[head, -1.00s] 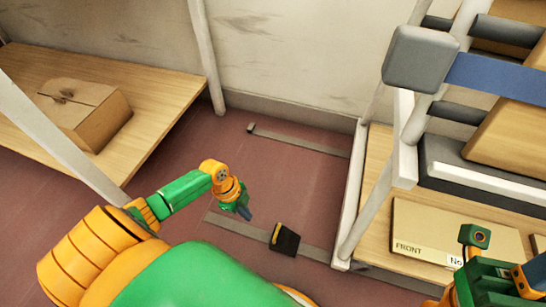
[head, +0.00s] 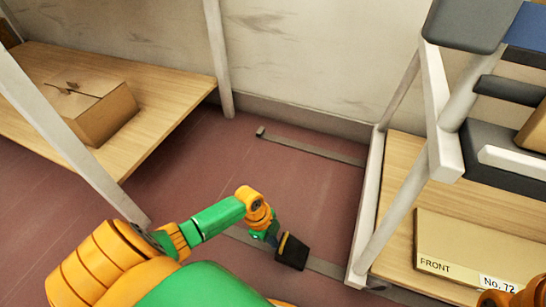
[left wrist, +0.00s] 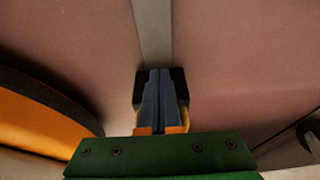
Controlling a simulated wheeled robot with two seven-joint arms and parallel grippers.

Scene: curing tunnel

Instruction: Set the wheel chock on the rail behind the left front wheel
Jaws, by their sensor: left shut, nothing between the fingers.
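The wheel chock (head: 293,252), a black block with a yellow edge, sits on the near floor rail (head: 328,268) in the head view. My left gripper (head: 274,239) is close against the chock's left side there; I cannot tell whether they touch. In the left wrist view, the left gripper's blue-grey fingers (left wrist: 160,98) are shut together with nothing between them. The dark chock (left wrist: 140,82) shows behind and beside the fingertips, on the rail (left wrist: 153,35). My right gripper is out of view; only an orange part of that arm shows in the lower right corner.
A second rail (head: 310,147) lies farther back. A white-framed rack (head: 368,225) stands at right, with a box marked FRONT (head: 470,250) on its wooden shelf. At left, a wooden shelf (head: 160,100) carries a cardboard box (head: 95,105). Floor between the rails is clear.

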